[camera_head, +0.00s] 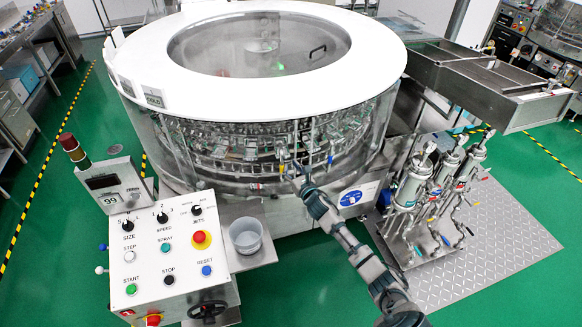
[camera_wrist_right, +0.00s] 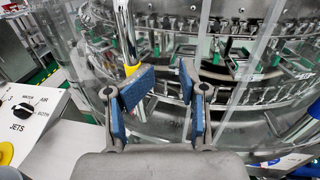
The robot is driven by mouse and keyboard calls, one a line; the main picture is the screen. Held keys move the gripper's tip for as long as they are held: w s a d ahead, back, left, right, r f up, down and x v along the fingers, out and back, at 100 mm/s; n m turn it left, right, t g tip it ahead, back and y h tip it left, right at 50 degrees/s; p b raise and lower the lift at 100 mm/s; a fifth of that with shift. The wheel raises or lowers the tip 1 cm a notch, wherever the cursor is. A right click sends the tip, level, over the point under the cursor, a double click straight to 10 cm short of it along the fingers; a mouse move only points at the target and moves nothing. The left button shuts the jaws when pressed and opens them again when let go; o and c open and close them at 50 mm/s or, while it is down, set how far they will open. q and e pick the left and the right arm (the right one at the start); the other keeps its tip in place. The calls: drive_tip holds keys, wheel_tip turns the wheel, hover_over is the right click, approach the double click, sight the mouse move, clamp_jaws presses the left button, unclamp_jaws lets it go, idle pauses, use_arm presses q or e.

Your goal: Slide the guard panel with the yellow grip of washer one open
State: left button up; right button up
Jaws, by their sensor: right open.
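Washer one (camera_head: 258,115) is the large round machine with a white ring top and clear curved guard panels. In the right wrist view, the yellow grip (camera_wrist_right: 131,69) is at the lower end of an upright metal bar on the clear guard panel (camera_wrist_right: 85,75). My right gripper (camera_wrist_right: 163,90) is open, its blue-padded fingers apart with nothing held between them. The left finger overlaps the yellow grip in the picture; I cannot tell whether they touch. In the head view, my right gripper (camera_head: 291,170) is at the washer's front, by the panel. My left gripper is not in view.
A control console (camera_head: 165,250) with buttons and knobs stands front left, a grey cup (camera_head: 246,236) beside it. Several pump cylinders (camera_head: 412,185) stand on a metal plate (camera_head: 500,235) at right. A steel trough (camera_head: 470,85) adjoins the washer. Green floor is open at front.

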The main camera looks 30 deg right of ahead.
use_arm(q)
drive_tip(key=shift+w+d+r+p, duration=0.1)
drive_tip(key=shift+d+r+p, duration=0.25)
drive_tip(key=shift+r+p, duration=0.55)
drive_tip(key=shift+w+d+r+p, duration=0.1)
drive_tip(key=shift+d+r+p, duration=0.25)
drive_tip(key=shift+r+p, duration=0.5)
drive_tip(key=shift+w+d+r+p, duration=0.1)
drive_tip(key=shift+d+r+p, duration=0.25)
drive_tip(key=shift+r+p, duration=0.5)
use_arm(e)
drive_tip(key=s+a, duration=0.1)
drive_tip(key=s, duration=1.8)
drive_tip(key=shift+s+a, duration=0.2)
drive_tip(key=shift+s, duration=0.1)
